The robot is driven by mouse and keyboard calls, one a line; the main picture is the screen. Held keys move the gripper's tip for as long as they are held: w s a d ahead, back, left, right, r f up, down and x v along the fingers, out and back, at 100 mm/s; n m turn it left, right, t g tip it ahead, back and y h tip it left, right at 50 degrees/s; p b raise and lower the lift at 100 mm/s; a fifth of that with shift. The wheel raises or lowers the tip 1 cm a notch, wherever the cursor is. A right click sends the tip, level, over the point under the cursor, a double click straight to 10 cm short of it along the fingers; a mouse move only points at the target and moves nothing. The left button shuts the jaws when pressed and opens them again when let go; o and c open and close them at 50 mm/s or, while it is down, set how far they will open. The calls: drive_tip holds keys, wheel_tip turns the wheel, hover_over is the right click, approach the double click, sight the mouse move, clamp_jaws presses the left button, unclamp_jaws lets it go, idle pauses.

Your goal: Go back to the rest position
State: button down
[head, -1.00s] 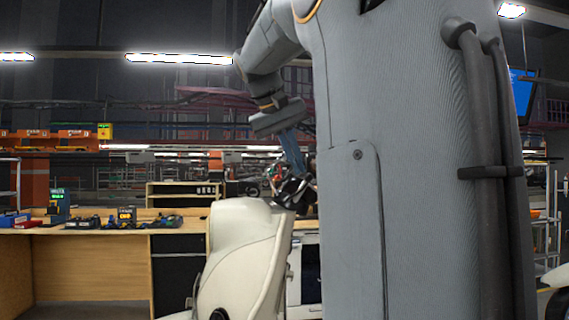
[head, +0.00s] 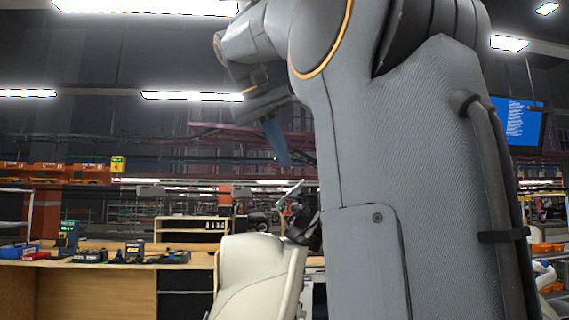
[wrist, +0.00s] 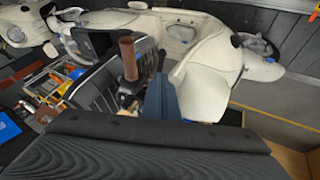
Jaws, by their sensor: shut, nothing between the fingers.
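My gripper (head: 281,160) hangs from my raised arm in the head view, its narrow blue fingers pointing down. The blue fingers (wrist: 161,98) also show in the wrist view, closed together with nothing seen between them. My arm fills much of the head view's right half. In the head view the gripper is above and apart from a cream-coloured shell (head: 255,268) that stands in front of a wooden bench.
The wooden bench (head: 100,265) carries small devices at left. In the wrist view, cream bodies (wrist: 205,75), a brown upright handle (wrist: 128,58) and a compartment of coloured tools (wrist: 62,82) lie beyond the gripper. Grey floor (wrist: 275,105) shows clear at right.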

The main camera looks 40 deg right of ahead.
idle(0.4)
drive_tip(key=w+a+f+n+y, duration=0.1)
drive_tip(key=w+a+f+n, duration=0.15)
drive_tip(key=f, duration=0.75)
drive_tip(key=w+a+f+n+t+y, duration=0.1)
drive_tip(key=w+a+f, duration=0.3)
drive_tip(key=f, duration=0.7)
drive_tip(key=w+a+f+n+y, duration=0.1)
drive_tip(key=w+a+f+n, duration=0.2)
drive_tip(key=f, duration=0.7)
drive_tip(key=s+a+f+y, duration=0.1)
drive_tip(key=s+a+f, duration=0.3)
drive_tip(key=f, duration=0.5)
drive_tip(key=s+a+f+y+b, duration=0.1)
drive_tip(key=s+a+f, duration=0.3)
drive_tip(key=f, duration=0.6)
drive_tip(key=s+a+f+y, duration=0.1)
drive_tip(key=s+a+f, duration=0.4)
drive_tip(key=s+f, duration=0.3)
wheel_tip(320, 180, down, 2)
drive_tip(key=shift+f+n+g+y+b, duration=0.2)
drive_tip(key=shift+n+g+y+b, duration=0.1)
drive_tip(key=shift+n, duration=0.05)
drive_tip(key=shift+a, duration=0.1)
